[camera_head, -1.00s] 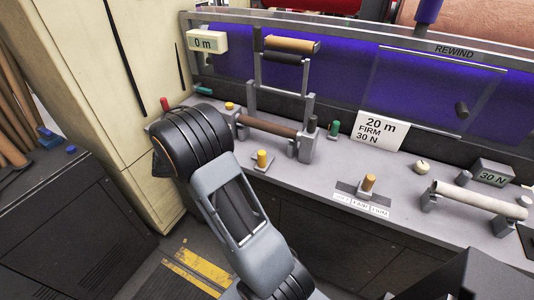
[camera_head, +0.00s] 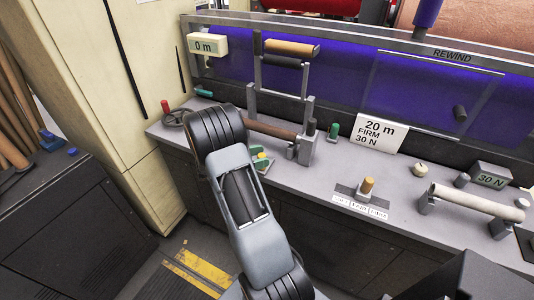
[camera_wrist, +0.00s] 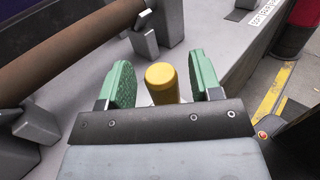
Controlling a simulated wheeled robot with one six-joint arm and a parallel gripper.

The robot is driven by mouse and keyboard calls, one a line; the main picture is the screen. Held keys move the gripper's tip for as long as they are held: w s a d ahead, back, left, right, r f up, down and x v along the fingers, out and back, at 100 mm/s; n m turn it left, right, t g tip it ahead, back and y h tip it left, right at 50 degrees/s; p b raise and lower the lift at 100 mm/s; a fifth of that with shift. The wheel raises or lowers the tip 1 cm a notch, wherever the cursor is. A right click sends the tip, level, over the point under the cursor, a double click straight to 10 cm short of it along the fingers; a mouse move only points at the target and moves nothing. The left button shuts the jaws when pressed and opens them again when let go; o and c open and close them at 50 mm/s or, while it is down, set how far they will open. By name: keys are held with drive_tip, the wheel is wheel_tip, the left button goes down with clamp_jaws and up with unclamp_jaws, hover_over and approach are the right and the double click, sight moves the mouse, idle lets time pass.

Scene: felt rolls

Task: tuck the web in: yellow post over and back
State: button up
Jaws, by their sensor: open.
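A short yellow post (camera_wrist: 162,77) stands between the two green finger pads of my gripper (camera_wrist: 160,86) in the wrist view. The pads are spread, with a visible gap on each side of the post. In the head view my gripper (camera_head: 260,159) is low over the bench, and a bit of yellow shows between its green pads. A brown roller (camera_head: 270,128) lies in its stand just behind; it also shows in the wrist view (camera_wrist: 65,48). I cannot make out a loose web.
A frame with tan and black rollers (camera_head: 290,48) rises behind. A green knob (camera_head: 333,131), a "20 m FIRM 30 N" card (camera_head: 381,134) and a white roller (camera_head: 478,202) stand to the right. A red-topped knob (camera_head: 165,105) is at the left. The bench between is mostly clear.

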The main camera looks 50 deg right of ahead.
drive_tip(key=shift+x, duration=1.25)
drive_tip(key=shift+c, duration=0.3)
